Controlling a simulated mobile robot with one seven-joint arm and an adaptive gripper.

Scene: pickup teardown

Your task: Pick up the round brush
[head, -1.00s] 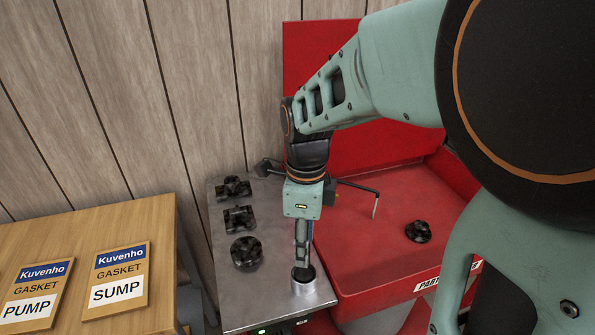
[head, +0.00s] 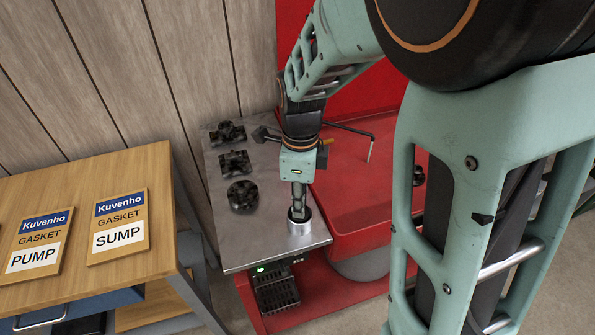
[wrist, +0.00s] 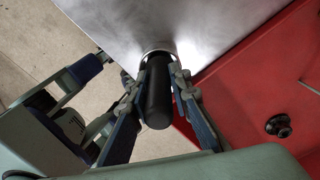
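The round brush (wrist: 157,98) shows in the wrist view as a thick black handle. Its lower end is in a round metal cup (head: 300,223) at the front of the grey metal table; any bristles are hidden. My gripper (wrist: 160,80) has a finger on either side of the handle, with the fingertips close against it near the cup rim, and no clear gap shows. In the head view my gripper (head: 298,208) points straight down just above the cup and hides most of the handle.
Several dark parts (head: 242,196) stand at the left of the metal table (head: 265,242). A red basin (head: 345,205) adjoins it on the right, with a thin black spout (head: 353,129) over it. A wooden bench (head: 150,222) with gasket signs is on the left.

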